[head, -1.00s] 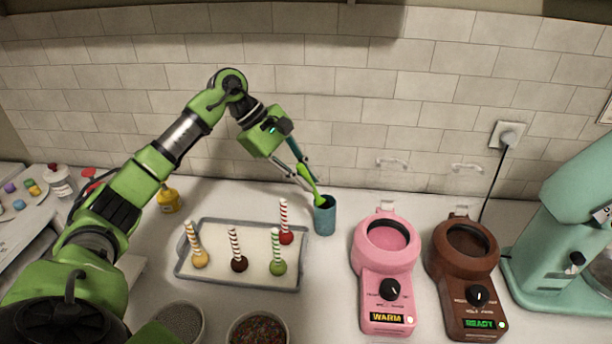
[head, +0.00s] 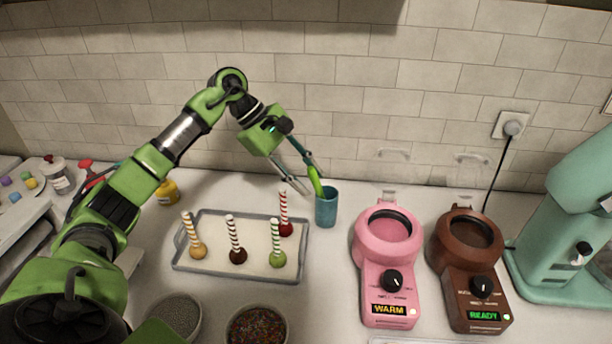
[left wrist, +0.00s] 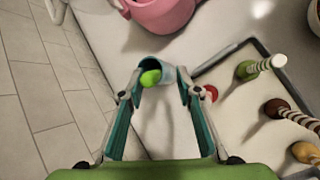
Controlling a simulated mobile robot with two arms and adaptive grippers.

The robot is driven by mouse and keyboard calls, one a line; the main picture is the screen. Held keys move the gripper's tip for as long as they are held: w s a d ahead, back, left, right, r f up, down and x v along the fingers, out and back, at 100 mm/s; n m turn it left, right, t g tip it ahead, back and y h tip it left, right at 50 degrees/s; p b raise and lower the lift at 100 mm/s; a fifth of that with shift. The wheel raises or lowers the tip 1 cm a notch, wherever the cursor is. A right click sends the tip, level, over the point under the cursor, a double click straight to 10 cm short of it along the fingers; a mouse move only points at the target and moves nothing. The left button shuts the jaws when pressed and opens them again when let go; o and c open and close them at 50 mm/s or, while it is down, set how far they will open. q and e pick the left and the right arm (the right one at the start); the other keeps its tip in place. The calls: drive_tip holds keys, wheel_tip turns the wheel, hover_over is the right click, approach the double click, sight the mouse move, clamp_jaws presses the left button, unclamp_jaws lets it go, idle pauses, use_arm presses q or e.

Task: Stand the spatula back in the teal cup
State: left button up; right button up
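The teal cup (head: 326,211) stands upright on the counter, right of the cake-pop tray. The green spatula (head: 316,183) stands in it, leaning left against the rim; its lower part is hidden inside. In the left wrist view the spatula's green end (left wrist: 150,77) shows at the mouth of the cup (left wrist: 166,74). My left gripper (head: 312,166) is just above the cup, with its fingers on either side of the spatula. In the left wrist view the left gripper's fingers (left wrist: 159,80) are spread, with clear gaps beside the spatula. My right gripper is not in view.
A grey-rimmed tray (head: 230,277) with several striped-stick cake pops lies left of the cup. A pink melter (head: 388,255) and a brown melter (head: 468,255) stand to the right, then a mint mixer (head: 560,240). The tiled wall is close behind. Bowls stand in front.

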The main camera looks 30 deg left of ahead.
use_arm(q)
drive_tip(key=v, duration=1.2)
idle(0.6)
